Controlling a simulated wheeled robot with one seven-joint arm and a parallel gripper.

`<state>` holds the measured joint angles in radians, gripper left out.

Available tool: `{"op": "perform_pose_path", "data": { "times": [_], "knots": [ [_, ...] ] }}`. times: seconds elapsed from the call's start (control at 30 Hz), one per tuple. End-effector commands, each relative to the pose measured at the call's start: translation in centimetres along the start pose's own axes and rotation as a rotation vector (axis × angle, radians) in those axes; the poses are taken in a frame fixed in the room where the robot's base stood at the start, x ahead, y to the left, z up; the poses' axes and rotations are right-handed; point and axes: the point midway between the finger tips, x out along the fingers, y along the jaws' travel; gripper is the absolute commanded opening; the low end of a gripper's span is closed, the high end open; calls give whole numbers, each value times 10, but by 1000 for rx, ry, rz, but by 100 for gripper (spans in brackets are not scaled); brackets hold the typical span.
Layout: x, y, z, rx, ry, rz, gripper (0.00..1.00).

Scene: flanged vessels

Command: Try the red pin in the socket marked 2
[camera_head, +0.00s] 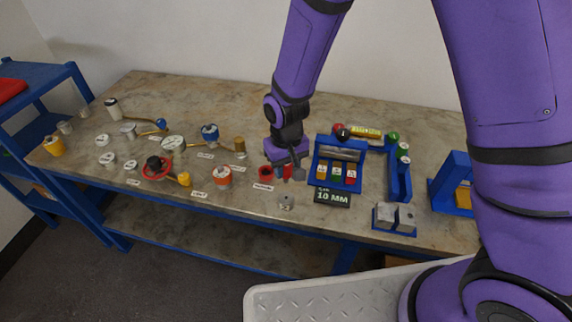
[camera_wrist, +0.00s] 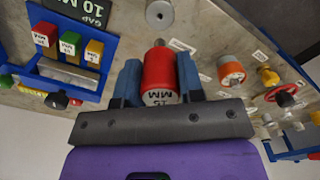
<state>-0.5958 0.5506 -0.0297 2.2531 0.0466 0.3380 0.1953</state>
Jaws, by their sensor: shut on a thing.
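My gripper (camera_wrist: 160,82) is shut on a red cylinder (camera_wrist: 158,68) whose pale end reads "15 MM". Its two blue fingers are on either side of the cylinder. In the head view my gripper (camera_head: 289,170) is low over the front of the bench, with red (camera_head: 265,172) showing beside it. A smaller red block (camera_head: 351,176) stands with a green and a yellow one in a blue rack (camera_head: 316,160). I cannot tell which red thing is the pin. No socket marked 2 can be read.
A "GAP 10 MM" sign (camera_head: 332,197) is in front of the rack. A grey disc with a hole (camera_head: 286,201) lies near the front edge. An orange-white vessel (camera_head: 222,177) and several other vessels stand to the left. Grey blocks (camera_head: 394,217) sit at the right.

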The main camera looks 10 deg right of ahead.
Motion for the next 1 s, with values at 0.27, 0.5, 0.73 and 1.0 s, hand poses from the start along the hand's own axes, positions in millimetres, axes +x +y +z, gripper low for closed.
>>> {"op": "perform_pose_path", "data": {
  "times": [0.27,0.5,0.73,1.0],
  "knots": [
    [23,0,0,0,-3,1,9],
    [41,0,0,0,-2,0,9],
    [52,0,0,0,-1,0,9],
    [54,0,0,0,0,0,9]
  ]
}}
